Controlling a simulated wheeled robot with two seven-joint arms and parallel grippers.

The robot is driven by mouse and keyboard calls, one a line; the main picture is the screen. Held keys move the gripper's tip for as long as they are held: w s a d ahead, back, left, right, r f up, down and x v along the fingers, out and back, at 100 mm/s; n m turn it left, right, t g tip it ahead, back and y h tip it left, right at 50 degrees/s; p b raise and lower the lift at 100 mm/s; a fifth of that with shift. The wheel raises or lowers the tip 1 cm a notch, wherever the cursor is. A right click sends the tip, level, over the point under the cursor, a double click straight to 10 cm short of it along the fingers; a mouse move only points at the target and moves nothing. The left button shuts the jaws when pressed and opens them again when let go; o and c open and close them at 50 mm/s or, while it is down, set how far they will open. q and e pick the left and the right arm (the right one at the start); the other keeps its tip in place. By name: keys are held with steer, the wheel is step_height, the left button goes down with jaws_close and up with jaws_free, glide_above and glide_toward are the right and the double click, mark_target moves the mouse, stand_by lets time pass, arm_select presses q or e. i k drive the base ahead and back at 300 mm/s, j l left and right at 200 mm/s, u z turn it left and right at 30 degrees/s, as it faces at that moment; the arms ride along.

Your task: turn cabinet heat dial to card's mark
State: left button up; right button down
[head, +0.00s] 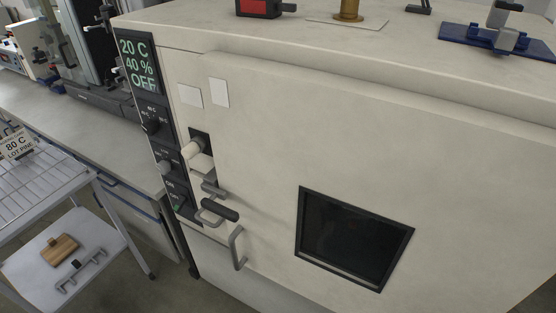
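A large cream cabinet (262,130) fills the middle and right of the head view. Its dark control strip has a display (139,63) reading 20 C, 40 %, OFF. Below it is a black dial (151,126) with small marks around it, a grey knob (164,167) lower down, and a greenish switch (178,207) near the bottom. The exact dial pointing is too small to tell. Neither gripper is in view.
The cabinet door has a dark window (352,238) and protruding handles (219,211) beside the control strip. The cart (75,184) at left carries a wooden block (60,250) on its lower shelf. A red device (258,8) and a blue-based fixture (497,41) stand on top.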

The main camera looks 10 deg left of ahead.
mark_target(151, 127)
steer(key=k+j+z, duration=0.1)
steer(key=j, duration=0.35)
steer(key=k+j+z, duration=0.1)
steer(key=j, duration=0.3)
steer(key=k+l+u, duration=0.25)
steer(key=k+l, duration=0.25)
steer(key=l, duration=0.25)
steer(key=k+l+u, duration=0.25)
steer(key=k+l, duration=0.3)
steer(key=l, duration=0.15)
steer(key=k+j+z, duration=0.1)
steer(key=j+z, duration=0.4)
steer(key=j, duration=1.2)
